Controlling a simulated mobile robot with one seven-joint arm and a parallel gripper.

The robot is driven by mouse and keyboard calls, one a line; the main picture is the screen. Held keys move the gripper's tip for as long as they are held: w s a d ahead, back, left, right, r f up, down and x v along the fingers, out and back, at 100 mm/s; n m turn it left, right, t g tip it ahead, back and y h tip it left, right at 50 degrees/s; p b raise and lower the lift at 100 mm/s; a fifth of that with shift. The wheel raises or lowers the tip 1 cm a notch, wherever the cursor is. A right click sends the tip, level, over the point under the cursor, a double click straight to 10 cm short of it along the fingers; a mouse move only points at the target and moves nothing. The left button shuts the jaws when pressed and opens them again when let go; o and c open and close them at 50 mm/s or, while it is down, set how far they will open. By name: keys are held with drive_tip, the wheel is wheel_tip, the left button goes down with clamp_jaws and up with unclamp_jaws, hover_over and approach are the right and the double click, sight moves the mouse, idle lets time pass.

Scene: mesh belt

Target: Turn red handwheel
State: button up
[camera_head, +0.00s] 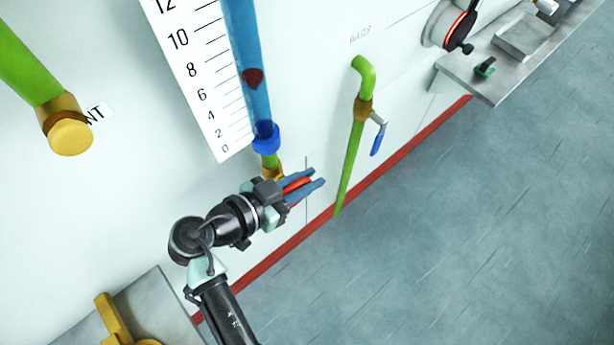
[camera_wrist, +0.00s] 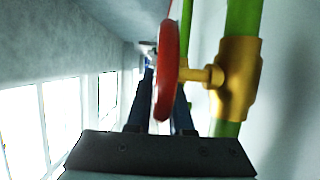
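The red handwheel (camera_wrist: 166,70) shows edge-on in the wrist view, on a brass valve (camera_wrist: 238,75) fitted on a green pipe. In the head view only a small red part of the handwheel (camera_head: 297,184) shows between the fingers; the rest is hidden. My gripper (camera_head: 318,176) has its two blue fingers apart, one on each side of the wheel's rim. In the wrist view the fingers (camera_wrist: 163,108) also straddle the rim. I cannot see a firm grip on it.
A blue tube (camera_head: 248,60) beside a number scale (camera_head: 200,75) rises above the valve. A green pipe with a blue lever (camera_head: 377,138) stands to the right. A steel bench (camera_head: 490,75) is at upper right. The grey floor (camera_head: 460,220) is clear.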

clamp_jaws()
drive_tip(key=shift+f+t+h+b, duration=0.15)
drive_tip(key=shift+t+h+b, duration=0.15)
drive_tip(key=shift+b, duration=0.75)
